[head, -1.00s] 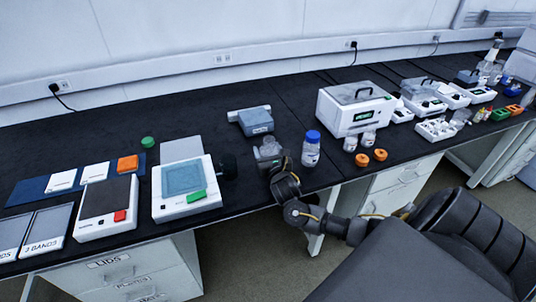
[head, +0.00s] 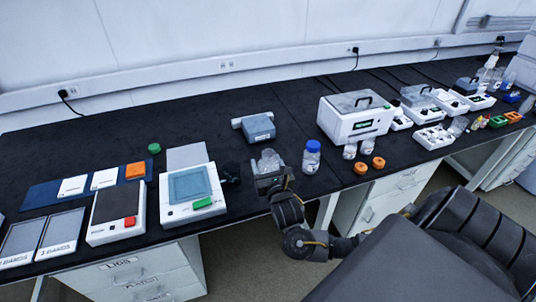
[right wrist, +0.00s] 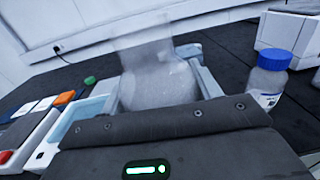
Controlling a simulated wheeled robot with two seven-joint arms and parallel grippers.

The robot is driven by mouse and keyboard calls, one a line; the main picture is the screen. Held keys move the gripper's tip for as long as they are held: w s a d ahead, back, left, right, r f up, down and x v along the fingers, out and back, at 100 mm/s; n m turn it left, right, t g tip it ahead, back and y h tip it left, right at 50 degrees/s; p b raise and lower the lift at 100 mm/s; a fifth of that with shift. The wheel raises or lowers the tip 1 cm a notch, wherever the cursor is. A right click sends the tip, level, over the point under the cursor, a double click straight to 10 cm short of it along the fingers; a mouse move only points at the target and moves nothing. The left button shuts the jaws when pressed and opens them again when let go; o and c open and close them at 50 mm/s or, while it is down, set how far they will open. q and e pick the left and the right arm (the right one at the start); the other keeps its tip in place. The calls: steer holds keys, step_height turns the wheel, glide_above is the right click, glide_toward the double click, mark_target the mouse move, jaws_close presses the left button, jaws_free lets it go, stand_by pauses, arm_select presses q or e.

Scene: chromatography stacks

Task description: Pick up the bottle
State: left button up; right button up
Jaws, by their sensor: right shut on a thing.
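A clear, empty-looking glass bottle (head: 268,159) stands near the front edge of the black bench. My right gripper (head: 268,177) is shut on it from the front, low on its body. In the right wrist view the bottle (right wrist: 158,75) fills the space between the two pale fingers (right wrist: 158,88), and its lower part is hidden behind my gripper body. I cannot tell whether its base is off the bench. A different bottle with a blue cap (head: 312,157) stands just to the right, apart from the gripper. My left gripper is not in view.
A white device with a teal plate (head: 188,194) and a black object (head: 231,173) lie to the left. A grey-blue box (head: 258,127) is behind. A white box with a handle (head: 355,117), small jars (head: 350,149) and orange rings (head: 361,168) are to the right.

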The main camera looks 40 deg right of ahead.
mark_target(266, 168)
steer(key=shift+s+a+r+p, duration=0.7)
steer(key=shift+s+a+p, duration=0.3)
steer(key=shift+p, duration=0.5)
